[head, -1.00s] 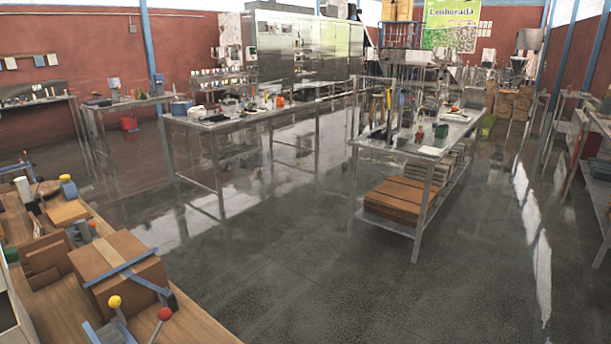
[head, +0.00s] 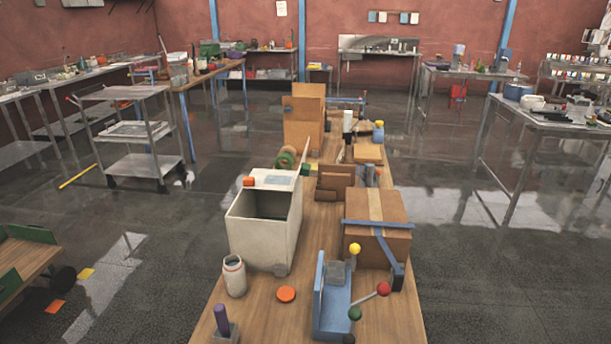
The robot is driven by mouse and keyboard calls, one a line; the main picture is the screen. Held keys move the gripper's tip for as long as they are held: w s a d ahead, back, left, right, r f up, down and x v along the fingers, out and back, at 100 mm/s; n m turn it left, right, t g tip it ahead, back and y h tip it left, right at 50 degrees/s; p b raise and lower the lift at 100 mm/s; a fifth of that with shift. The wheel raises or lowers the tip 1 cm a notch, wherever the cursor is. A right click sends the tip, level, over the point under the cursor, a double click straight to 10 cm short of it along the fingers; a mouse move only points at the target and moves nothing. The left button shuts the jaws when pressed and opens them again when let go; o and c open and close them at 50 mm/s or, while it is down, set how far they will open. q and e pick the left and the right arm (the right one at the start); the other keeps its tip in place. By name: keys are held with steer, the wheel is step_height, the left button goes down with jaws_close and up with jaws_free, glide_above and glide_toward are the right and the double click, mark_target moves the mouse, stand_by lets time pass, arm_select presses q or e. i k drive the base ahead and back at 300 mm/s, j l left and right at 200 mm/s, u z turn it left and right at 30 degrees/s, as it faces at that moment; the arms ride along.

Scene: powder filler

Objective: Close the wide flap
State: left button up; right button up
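A white box (head: 257,238) with an open top and a dark inside stands on the wooden table. A pale panel (head: 272,180) with an orange block (head: 249,181) lies along its far edge. A thin pale piece (head: 306,157) sticks up at a slant at its far right corner. A cardboard box (head: 377,234) with blue straps stands to its right and looks closed. A tall cardboard piece (head: 303,116) stands farther back. I cannot tell for sure which part is the wide flap. Neither of my grippers is in view.
The wooden table (head: 385,318) also holds a white jar (head: 234,277), an orange disc (head: 286,294), a blue bracket (head: 332,303) and a rod with coloured balls (head: 383,289). A metal cart (head: 140,165) stands at the left. Wet-looking floor is open on both sides.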

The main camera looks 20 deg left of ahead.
mark_target(304, 169)
steer(key=i+l+u, duration=0.1)
steer(key=u, duration=0.25)
steer(key=l+u, duration=0.55)
steer(key=u, duration=0.2)
steer(key=i, duration=0.05)
